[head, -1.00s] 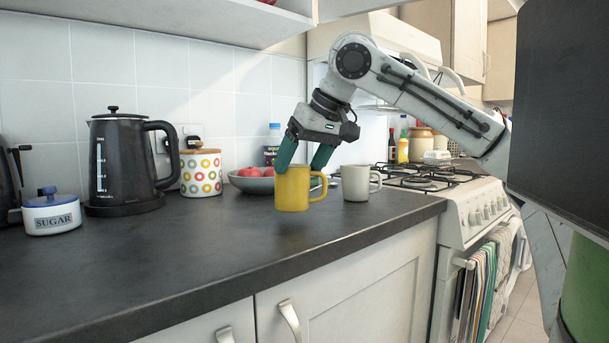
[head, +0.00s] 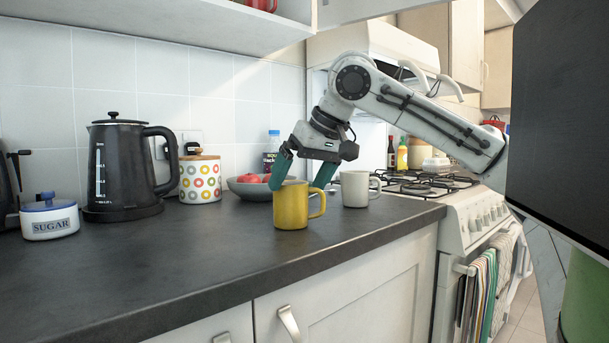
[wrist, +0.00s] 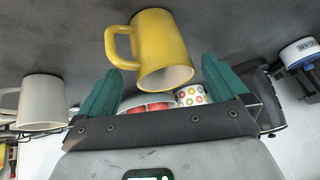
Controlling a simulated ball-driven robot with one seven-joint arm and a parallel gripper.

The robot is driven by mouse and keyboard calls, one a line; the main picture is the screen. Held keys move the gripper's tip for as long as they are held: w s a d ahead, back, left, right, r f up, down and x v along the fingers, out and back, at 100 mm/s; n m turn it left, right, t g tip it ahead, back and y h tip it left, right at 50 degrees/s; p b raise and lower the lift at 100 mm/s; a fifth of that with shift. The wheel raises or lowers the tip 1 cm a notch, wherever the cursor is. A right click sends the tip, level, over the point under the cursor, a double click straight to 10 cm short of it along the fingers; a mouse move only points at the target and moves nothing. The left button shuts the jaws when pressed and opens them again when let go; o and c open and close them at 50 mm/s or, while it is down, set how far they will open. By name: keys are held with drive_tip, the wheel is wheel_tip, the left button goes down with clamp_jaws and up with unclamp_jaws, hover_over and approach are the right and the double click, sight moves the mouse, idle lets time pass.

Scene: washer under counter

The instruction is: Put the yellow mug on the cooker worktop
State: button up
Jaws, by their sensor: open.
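The yellow mug (head: 291,206) appears to stand upright on the dark worktop (head: 200,262), left of the cooker and in front of a white mug (head: 355,189). Its handle points right in the head view. My gripper (head: 303,178) is open just above and behind the mug, its green fingers apart. In the wrist view the yellow mug (wrist: 163,48) lies beyond and between the fingertips (wrist: 162,66), with a gap to each finger. The mug hides part of the fingers in the head view, so contact there is hard to judge.
Behind are a fruit bowl (head: 248,188), a patterned canister (head: 200,179), a black kettle (head: 124,170) and a sugar pot (head: 49,217). The cooker (head: 470,215) with its hob stands to the right. The worktop's front left is clear.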

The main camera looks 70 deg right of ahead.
drive_tip(key=p+v, duration=0.4)
drive_tip(key=v, duration=0.8)
drive_tip(key=shift+r+p, duration=0.15)
drive_tip(key=shift+p, duration=0.15)
